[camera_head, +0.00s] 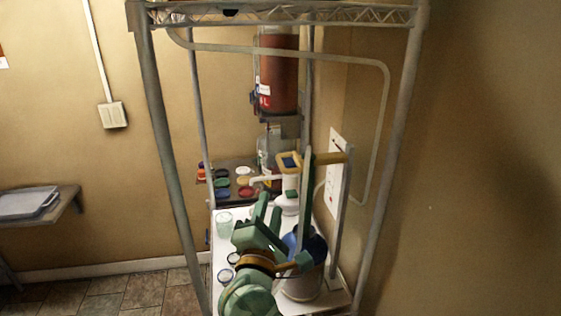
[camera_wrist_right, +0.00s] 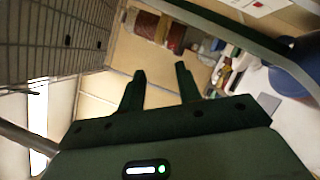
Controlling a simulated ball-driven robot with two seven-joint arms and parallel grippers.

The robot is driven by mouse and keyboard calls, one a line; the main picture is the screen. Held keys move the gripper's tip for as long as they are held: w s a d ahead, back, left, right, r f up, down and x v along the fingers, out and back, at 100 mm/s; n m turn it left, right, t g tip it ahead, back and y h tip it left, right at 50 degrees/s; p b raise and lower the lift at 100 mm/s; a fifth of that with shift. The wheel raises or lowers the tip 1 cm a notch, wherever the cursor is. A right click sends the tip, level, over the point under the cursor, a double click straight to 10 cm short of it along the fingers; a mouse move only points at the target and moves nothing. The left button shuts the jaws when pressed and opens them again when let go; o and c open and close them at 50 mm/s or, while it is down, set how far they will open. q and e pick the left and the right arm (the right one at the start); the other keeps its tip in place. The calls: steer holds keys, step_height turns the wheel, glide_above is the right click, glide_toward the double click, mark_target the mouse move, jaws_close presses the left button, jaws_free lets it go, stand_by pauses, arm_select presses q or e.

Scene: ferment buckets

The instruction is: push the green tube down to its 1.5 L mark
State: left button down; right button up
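The green tube (camera_head: 306,190) looks like the tall, thin upright piece beside the blue round top (camera_head: 311,243) of a pale bucket (camera_head: 302,289). A yellow bar (camera_head: 332,158) reaches from near its top to a grey post (camera_head: 341,225). No volume mark is readable, and its lower end is hidden. My right gripper (camera_head: 268,212) is left of the tube, apart from it, with its fingers pointing up. In the right wrist view the two fingers (camera_wrist_right: 160,72) are spread with nothing between them. The blue top shows at that view's right edge (camera_wrist_right: 300,58). My left gripper is out of view.
Metal rack posts (camera_head: 168,150) frame the white table (camera_head: 222,243). Behind are a dark tray (camera_head: 234,165) of coloured lids and a tall red-brown container (camera_head: 278,75). A wall closes the right side.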

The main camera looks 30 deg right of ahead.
mark_target(281, 160)
steer(key=p+x, duration=0.4)
steer(key=x, duration=0.9)
steer(key=shift+w+d+r+p, duration=0.15)
steer(key=shift+p, duration=0.15)
steer(key=shift+w+d, duration=0.4)
steer(key=shift+w, duration=0.2)
jaws_close()
